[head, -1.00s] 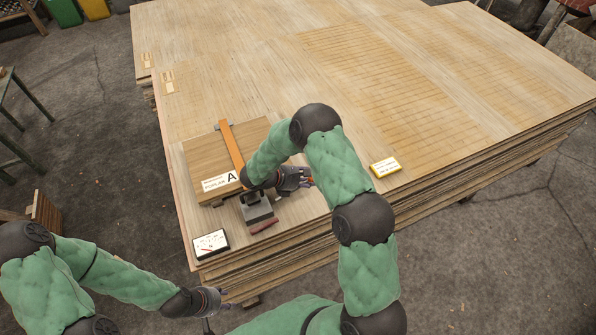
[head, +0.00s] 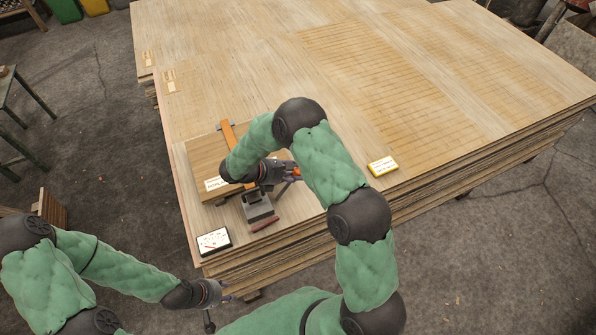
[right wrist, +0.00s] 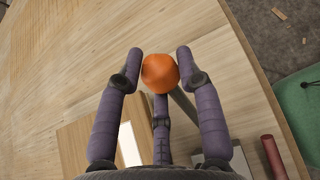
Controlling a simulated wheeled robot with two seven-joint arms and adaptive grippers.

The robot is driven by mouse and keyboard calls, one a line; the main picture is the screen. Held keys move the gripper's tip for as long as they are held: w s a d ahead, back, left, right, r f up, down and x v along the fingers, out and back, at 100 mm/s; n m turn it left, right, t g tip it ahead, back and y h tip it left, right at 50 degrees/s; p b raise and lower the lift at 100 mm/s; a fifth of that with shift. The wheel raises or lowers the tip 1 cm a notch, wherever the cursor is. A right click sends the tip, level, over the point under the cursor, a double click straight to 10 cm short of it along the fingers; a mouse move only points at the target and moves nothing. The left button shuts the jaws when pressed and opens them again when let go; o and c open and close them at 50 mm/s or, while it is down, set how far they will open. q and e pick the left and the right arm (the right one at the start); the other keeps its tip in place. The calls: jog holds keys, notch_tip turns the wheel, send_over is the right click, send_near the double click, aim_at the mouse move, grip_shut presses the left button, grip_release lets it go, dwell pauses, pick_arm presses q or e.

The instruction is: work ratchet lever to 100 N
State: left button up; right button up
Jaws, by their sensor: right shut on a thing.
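The ratchet (head: 258,207) is a grey block on the near left corner of the large veneer stack. An orange strap (head: 227,133) runs from beside it over a small board pack (head: 203,150). The lever's orange ball knob (right wrist: 160,73) sits between the fingers of my right gripper (right wrist: 158,75) in the right wrist view, with the grey lever rod (right wrist: 183,103) running away below it. My right gripper also shows in the head view (head: 288,171), partly hidden by my arm. A white gauge panel (head: 213,241) lies left of the ratchet; its reading is too small to tell. My left gripper (head: 218,308) is open and empty, off the stack's near edge.
A red bar (head: 265,224) lies just in front of the ratchet. A yellow-edged label box (head: 382,166) lies right of my right arm. The far top of the veneer stack (head: 250,50) is clear. Concrete floor surrounds the stack.

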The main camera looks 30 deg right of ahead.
jog(key=shift+a+r, duration=0.1)
jog(key=shift+a, duration=0.05)
jog(key=o, duration=1.1)
jog(key=shift+a, duration=0.1)
jog(key=shift+c, duration=0.2)
jog(key=shift+r, duration=0.1)
jog(key=p+v, duration=0.2)
jog(key=v, duration=0.4)
jog(key=shift+a+r, duration=0.2)
jog(key=shift+a, duration=0.15)
